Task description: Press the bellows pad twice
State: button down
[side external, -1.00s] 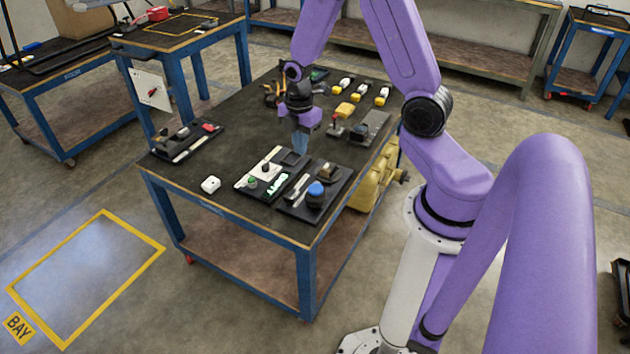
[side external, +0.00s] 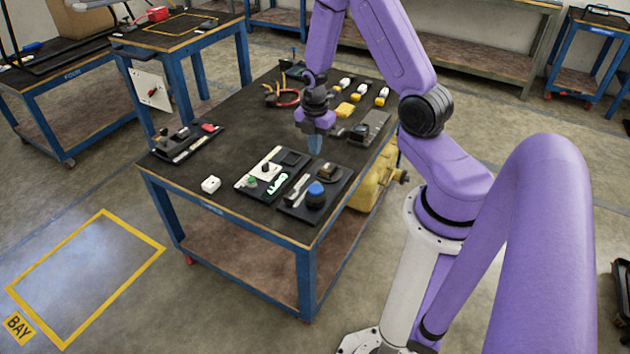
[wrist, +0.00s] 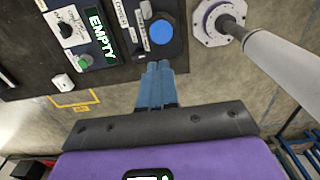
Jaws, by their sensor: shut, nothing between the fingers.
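My gripper (side external: 315,148) is shut, with its blue fingers together and empty, pointing down above the work table. In the wrist view the fingertips (wrist: 158,66) lie just below the panel with a round blue cap (wrist: 161,31). In the side view this blue cap (side external: 316,189) sits on a dark round body, nearer the camera than my fingers. No readable label names the bellows pad; the blue-capped part may be it, but I cannot tell. A brown-and-black domed part (side external: 328,173) is on the same panel. My fingers appear clear of both.
Beside it, a panel carries a white plate (side external: 257,176), a black knob and a green EMPTY display (wrist: 98,33). A white block (side external: 211,185) sits at the table's front. Another panel (side external: 186,141) lies left. Yellow blocks and a grey device (side external: 372,127) stand behind.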

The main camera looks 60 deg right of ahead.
aim_at(315, 188)
notch_tip(315, 188, down, 13)
jog(key=shift+f, duration=0.2)
dwell(0.5)
jog(key=shift+f, duration=0.1)
jog(key=shift+f, duration=0.95)
jog(key=shift+r, duration=0.1)
jog(key=shift+w+r, duration=0.1)
jog(key=shift+r, duration=0.15)
notch_tip(315, 188, up, 14)
jog(key=shift+f, duration=0.15)
dwell(1.0)
